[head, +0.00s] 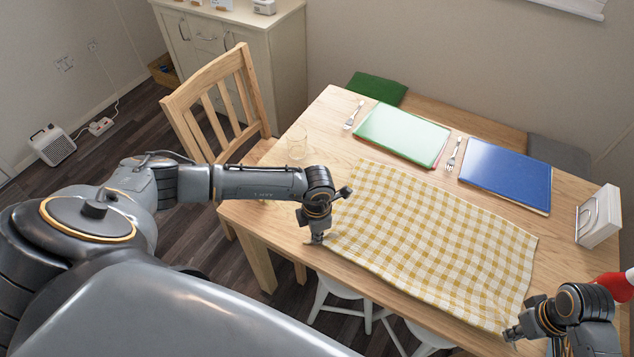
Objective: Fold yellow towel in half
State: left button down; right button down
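The yellow and white checked towel (432,240) lies spread flat on the wooden table, its near edge close to the table's front edge. My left gripper (316,238) points down at the towel's near left corner, over the tabletop. My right gripper (513,333) is at the towel's near right corner, low by the table edge. The fingers of both grippers are small and partly hidden by their own wrists. I cannot tell whether either one is open, or whether it touches the cloth.
On the wooden table (335,120) behind the towel lie a green board (402,134), a blue board (506,175), and two forks. A clear glass (297,147) stands at the left and a white holder (598,216) at the right. A wooden chair (215,100) stands left, a bench behind.

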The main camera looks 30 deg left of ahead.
pick_arm(q)
notch_tip(320, 180, up, 4)
jog(key=shift+w+a+r, duration=0.1)
jog(key=shift+r, duration=0.05)
jog(key=shift+r, duration=0.1)
pick_arm(e)
jog(key=shift+r, duration=0.1)
dwell(0.4)
